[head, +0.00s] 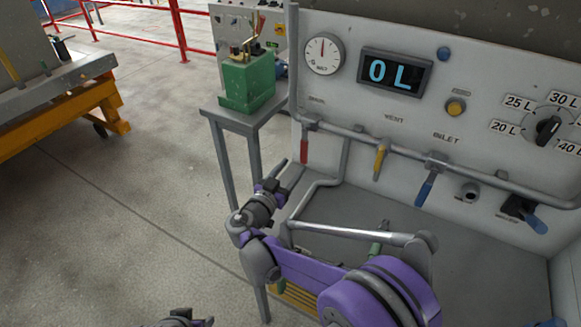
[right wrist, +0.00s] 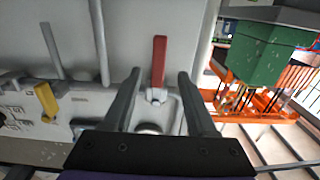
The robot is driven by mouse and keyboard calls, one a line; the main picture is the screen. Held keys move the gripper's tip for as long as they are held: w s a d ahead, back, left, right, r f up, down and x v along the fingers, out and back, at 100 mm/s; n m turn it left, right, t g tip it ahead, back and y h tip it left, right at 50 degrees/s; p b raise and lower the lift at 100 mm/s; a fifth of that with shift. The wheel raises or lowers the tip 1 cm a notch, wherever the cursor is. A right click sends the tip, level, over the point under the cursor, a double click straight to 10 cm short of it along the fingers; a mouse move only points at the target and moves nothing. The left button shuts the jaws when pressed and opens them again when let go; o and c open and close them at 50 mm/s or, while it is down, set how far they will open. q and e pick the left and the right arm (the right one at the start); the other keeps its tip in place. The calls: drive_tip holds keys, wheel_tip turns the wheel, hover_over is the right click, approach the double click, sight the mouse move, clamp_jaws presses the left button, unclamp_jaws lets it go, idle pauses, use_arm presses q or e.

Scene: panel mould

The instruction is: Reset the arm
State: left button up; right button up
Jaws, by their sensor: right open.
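My right gripper (head: 287,172) is open and empty in the head view, in front of the panel's left end and just below the red lever (head: 304,150). The right wrist view shows its two fingers (right wrist: 159,76) spread apart, with the red lever (right wrist: 159,60) seen between them. I cannot tell whether they touch it. My right arm reaches in from the lower right, bent at the wrist. A dark and purple part of my left arm (head: 183,319) shows at the bottom edge; its jaws cannot be made out.
The panel carries a gauge (head: 323,54), a display (head: 396,73) reading 0 L, a yellow lever (head: 380,160), a blue lever (head: 425,190) and a dial (head: 548,128). A green box (head: 247,82) stands on a grey stand (head: 238,118).

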drive_tip(key=s+d+n+g+y+p, duration=0.2)
drive_tip(key=s+d+g, duration=0.5)
drive_tip(key=s+d, duration=0.6)
drive_tip(key=s+d+n+y, duration=0.1)
drive_tip(key=s, duration=0.2)
drive_tip(key=s+d+f+g+y, duration=0.1)
drive_tip(key=s, duration=0.3)
drive_tip(key=s+d+f+n+g+y+p, duration=0.1)
drive_tip(key=s, duration=0.2)
drive_tip(key=shift+s+f+n+y, duration=0.25)
drive_tip(key=shift+n+y, duration=0.05)
drive_tip(key=s+a+f+n+y+p, duration=0.1)
drive_tip(key=s+a+y, duration=0.3)
drive_tip(key=s, duration=0.6)
drive_tip(key=shift+f+n+g, duration=0.3)
drive_tip(key=shift+f+n, duration=0.3)
drive_tip(key=shift+n, duration=0.1)
